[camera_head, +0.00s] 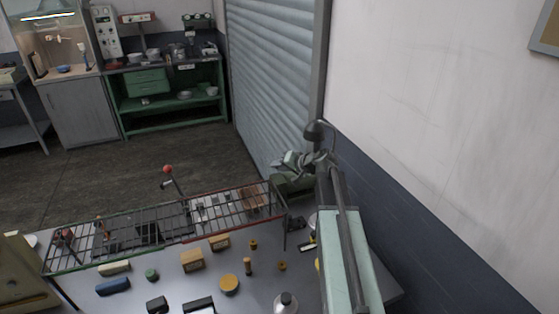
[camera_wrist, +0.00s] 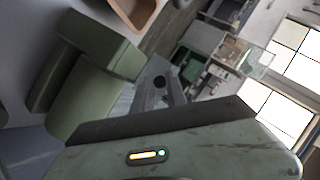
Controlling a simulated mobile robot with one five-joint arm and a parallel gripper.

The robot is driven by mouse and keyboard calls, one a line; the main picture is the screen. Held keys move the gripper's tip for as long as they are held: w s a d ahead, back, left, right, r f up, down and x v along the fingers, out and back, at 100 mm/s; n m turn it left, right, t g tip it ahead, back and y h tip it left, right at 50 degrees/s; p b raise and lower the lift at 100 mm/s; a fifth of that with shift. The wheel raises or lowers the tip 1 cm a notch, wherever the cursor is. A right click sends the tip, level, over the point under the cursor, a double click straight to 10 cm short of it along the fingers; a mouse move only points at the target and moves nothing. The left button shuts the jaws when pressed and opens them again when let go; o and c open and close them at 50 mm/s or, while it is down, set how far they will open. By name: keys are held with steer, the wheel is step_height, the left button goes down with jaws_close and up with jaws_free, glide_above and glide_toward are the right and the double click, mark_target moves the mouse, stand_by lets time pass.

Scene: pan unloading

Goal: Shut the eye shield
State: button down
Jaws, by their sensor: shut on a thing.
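A green machine body (camera_head: 295,186) stands at the right end of the bench, beside the wall. In the wrist view its green rounded housing (camera_wrist: 90,105) fills the left side. My gripper (camera_head: 303,160) is at the top of this machine, and is shut on a small part there. The shield's exact angle cannot be told.
A wire rack (camera_head: 165,228) runs along the back of the bench (camera_head: 255,298). Several blocks and a yellow disc (camera_head: 229,284) lie in front of it. The wall (camera_head: 430,110) is close on the right. Open floor (camera_head: 130,175) lies behind the bench.

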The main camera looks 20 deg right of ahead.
steer(key=w+g+p, duration=0.1)
steer(key=p, duration=0.1)
steer(key=w+r+g+p, duration=0.1)
steer(key=p, duration=0.1)
steer(key=shift+r+m+g, duration=0.3)
steer(key=shift+g, duration=0.1)
steer(key=w+g+p, duration=0.1)
steer(key=g+p, duration=0.1)
steer(key=p, duration=0.1)
steer(key=shift+w+f+m, duration=0.1)
steer(key=shift+w+m, duration=0.05)
steer(key=shift+m, duration=0.15)
steer(key=g+p, duration=0.1)
steer(key=w+g, duration=0.1)
steer(key=g, duration=0.1)
steer(key=shift+w+f+m+h+p, duration=0.25)
steer(key=shift+f+m+h+p, duration=0.05)
steer(key=shift+h+p, duration=0.1)
steer(key=shift+w+f+g, duration=0.15)
steer(key=shift+g, duration=0.45)
steer(key=shift+w+f+g, duration=0.1)
steer(key=shift+w+g, duration=0.05)
steer(key=shift+g, duration=0.45)
steer(key=c, duration=1.3)
jaws_free()
steer(key=shift+c, duration=0.2)
